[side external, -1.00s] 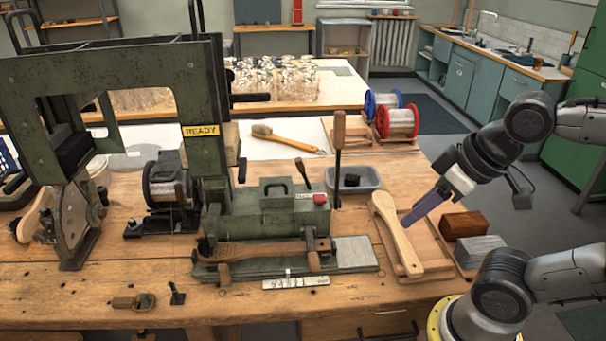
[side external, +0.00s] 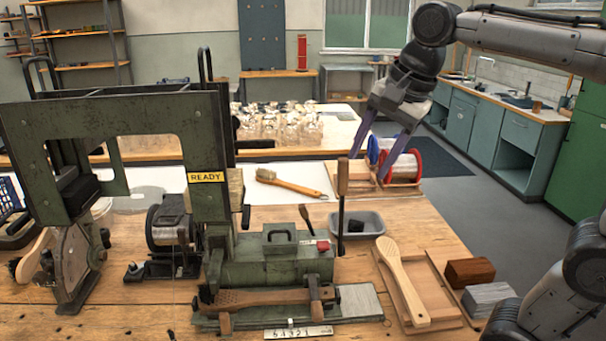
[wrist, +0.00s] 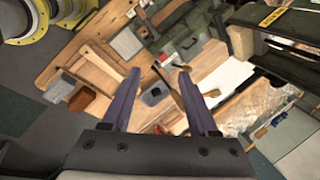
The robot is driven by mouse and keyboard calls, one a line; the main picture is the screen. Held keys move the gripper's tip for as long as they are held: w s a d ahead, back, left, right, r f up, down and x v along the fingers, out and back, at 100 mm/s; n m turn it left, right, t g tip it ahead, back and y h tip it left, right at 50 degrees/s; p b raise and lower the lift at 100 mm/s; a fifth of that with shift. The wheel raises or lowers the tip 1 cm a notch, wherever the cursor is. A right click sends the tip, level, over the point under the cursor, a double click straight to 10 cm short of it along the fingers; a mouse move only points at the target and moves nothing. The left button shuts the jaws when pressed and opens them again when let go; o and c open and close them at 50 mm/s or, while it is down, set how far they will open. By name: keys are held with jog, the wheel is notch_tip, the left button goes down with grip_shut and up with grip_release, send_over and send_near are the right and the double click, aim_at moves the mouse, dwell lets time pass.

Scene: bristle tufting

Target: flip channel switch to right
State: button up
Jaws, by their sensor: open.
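My gripper (side external: 369,168) is open and empty, its two purple fingers pointing down above the bench's back right, near the spools. In the wrist view my gripper (wrist: 159,75) shows spread fingers with nothing between them. The green tufting machine (side external: 275,262) stands on the bench. A short dark lever (side external: 306,217) leans left on its housing, beside a red button (side external: 323,246). A tall wooden-handled lever (side external: 342,190) stands upright at its right. I cannot tell which lever is the channel switch. My gripper is apart from both, to their right and higher.
A wooden brush body (side external: 402,282) lies on a wooden board at the right, near brown (side external: 469,271) and grey (side external: 489,299) blocks. A red spool (side external: 405,165) and a brush (side external: 290,183) are at the back.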

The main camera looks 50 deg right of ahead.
jog(key=w+d+m+g, duration=0.1)
jog(key=w+d+m, duration=0.3)
jog(key=w, duration=0.6)
jog(key=m+g, duration=0.3)
jog(key=m, duration=0.3)
send_over(303, 204)
notch_tip(303, 204, down, 16)
jog(key=shift+a+r, duration=0.15)
jog(key=shift+r, duration=0.1)
jog(key=shift+f, duration=5.6)
